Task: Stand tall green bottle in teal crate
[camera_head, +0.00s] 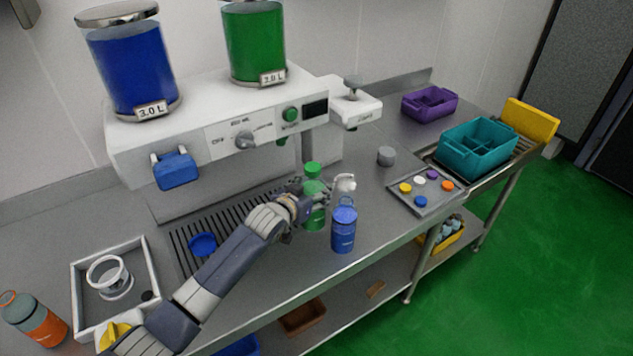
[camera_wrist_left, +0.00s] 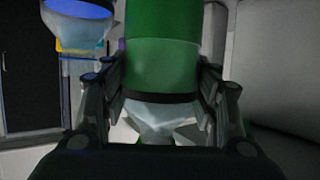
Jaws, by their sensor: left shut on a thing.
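The tall green bottle (camera_head: 314,212) stands upright at the right end of the black drip grate, below the white dispenser. My left gripper (camera_head: 303,203) is shut on it from the left. In the left wrist view the green bottle (camera_wrist_left: 163,60) fills the space between the fingers of my left gripper (camera_wrist_left: 160,105). The bottle's foot is partly hidden, so I cannot tell whether it touches the grate. The teal crate (camera_head: 478,150) with dividers is at the far right end of the counter, well apart from the bottle. My right gripper is not in view.
A blue bottle (camera_head: 343,228) stands close to the right of the green one. A grey tray with coloured caps (camera_head: 423,190), a grey cylinder (camera_head: 386,156) and a purple crate (camera_head: 429,105) are farther right. A yellow board (camera_head: 531,119) is behind the teal crate.

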